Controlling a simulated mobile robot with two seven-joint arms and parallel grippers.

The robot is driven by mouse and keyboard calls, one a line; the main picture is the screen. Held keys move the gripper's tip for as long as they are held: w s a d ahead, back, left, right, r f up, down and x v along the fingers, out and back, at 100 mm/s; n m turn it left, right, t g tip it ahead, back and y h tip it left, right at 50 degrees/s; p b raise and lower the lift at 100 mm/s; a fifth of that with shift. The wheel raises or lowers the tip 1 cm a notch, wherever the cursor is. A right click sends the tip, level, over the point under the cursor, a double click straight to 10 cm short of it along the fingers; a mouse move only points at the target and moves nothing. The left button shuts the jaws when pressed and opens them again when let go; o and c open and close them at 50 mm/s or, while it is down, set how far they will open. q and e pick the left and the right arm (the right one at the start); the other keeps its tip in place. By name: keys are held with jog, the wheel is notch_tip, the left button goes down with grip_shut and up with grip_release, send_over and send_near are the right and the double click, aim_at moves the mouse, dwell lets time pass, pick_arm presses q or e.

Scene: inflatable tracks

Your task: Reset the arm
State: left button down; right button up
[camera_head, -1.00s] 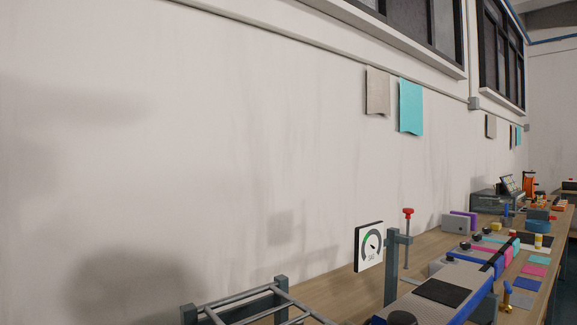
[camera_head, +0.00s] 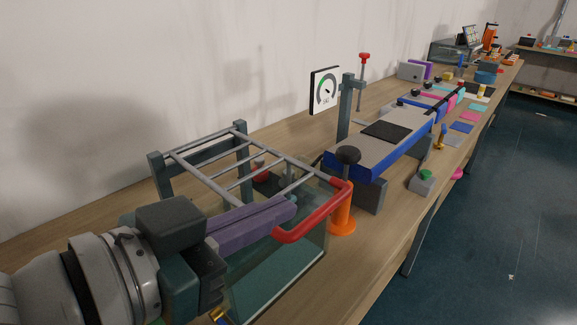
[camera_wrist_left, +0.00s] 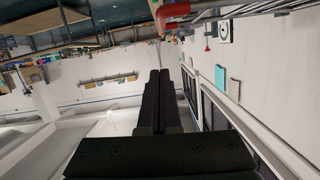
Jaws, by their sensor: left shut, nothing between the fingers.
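My left gripper (camera_head: 292,207) comes in from the lower left in the head view. Its purple-grey fingers are together and empty, in front of the metal rack and above the glass tank (camera_head: 280,270). The red handle (camera_head: 318,215) of the rack is just to the right of the fingertips; I cannot tell whether they touch. In the left wrist view the dark fingers (camera_wrist_left: 158,75) are side by side with nothing between them, and the red handle shows at the top (camera_wrist_left: 172,12). My right gripper is in neither view.
The grey rack (camera_head: 215,185) stands over the tank on the wooden bench (camera_head: 385,215). To its right are an orange post (camera_head: 342,215), a blue-edged track (camera_head: 375,145), a gauge sign (camera_head: 324,91) and a green button box (camera_head: 423,180).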

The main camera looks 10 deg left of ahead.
pick_arm(q)
jog(key=s+a+f+n+g+y, duration=0.35)
jog(key=s+a, duration=0.25)
jog(key=s, duration=0.3)
jog(key=s+a+f+n+g+y, duration=0.2)
jog(key=s+a+f+g+y, duration=0.25)
jog(key=s+a, duration=0.35)
notch_tip(320, 180, up, 32)
jog(key=s+d+g+p, duration=0.1)
jog(key=p, duration=3)
jog(key=shift+s+d+f+y, duration=0.15)
jog(key=shift+s+f+y, duration=0.05)
jog(key=shift+s+y, duration=0.15)
